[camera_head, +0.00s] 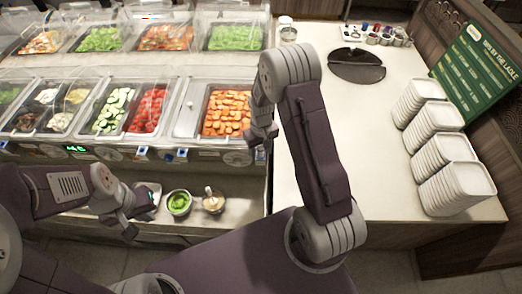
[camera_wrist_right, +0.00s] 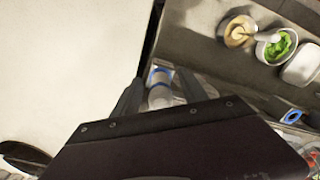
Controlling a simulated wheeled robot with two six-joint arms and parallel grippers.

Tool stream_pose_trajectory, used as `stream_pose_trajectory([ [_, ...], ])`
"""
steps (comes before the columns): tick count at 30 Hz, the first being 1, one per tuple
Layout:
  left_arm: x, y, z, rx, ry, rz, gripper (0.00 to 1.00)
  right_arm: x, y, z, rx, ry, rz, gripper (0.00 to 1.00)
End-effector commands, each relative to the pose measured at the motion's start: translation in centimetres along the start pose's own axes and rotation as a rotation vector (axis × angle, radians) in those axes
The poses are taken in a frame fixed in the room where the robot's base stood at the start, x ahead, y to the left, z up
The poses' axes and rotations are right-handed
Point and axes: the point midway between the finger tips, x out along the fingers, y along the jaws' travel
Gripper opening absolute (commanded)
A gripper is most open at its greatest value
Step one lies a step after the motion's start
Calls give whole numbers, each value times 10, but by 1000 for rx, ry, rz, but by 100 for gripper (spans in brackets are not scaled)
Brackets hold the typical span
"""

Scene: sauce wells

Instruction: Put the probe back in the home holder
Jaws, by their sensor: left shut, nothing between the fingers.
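My right gripper (camera_head: 262,138) hangs at the right end of the food counter's front edge. In the right wrist view its fingers (camera_wrist_right: 158,88) are spread. A white and blue cylindrical piece (camera_wrist_right: 160,90) shows between or beyond them, with gaps at both sides. I cannot tell whether it is the probe, its holder or both. A blue and white holder (camera_head: 260,154) shows just below this gripper in the head view. More blue holders (camera_head: 142,153) (camera_head: 182,153) sit along the counter front. My left gripper (camera_head: 137,212) is shut and empty, low at the left.
A green bowl (camera_head: 179,202), a bowl with a pale utensil (camera_head: 213,202) and a white dish stand on the lower shelf. Food pans (camera_head: 228,112) fill the counter behind. Stacked white trays (camera_head: 440,130) stand on the right worktop (camera_head: 375,130), which has free room.

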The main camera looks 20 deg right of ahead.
Motion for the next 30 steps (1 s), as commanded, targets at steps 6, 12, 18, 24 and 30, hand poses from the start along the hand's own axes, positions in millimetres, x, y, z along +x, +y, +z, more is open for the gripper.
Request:
stream_pose_trajectory([
  [6, 2, 0, 0, 0, 0, 0, 0, -4, 0, -1, 0, 3, 0, 51],
  [12, 17, 0, 2, 0, 0, 0, 0, -42, 0, -2, 0, 9, 1, 51],
  [18, 25, 0, 3, 0, 0, 0, 0, -80, 0, -1, 0, 5, 1, 51],
  [24, 26, 0, 3, 0, 0, 0, 0, -91, 0, 0, 0, 0, 0, 51],
  [30, 25, 0, 3, 0, 0, 0, 0, -91, 0, 0, 0, 0, 0, 51],
])
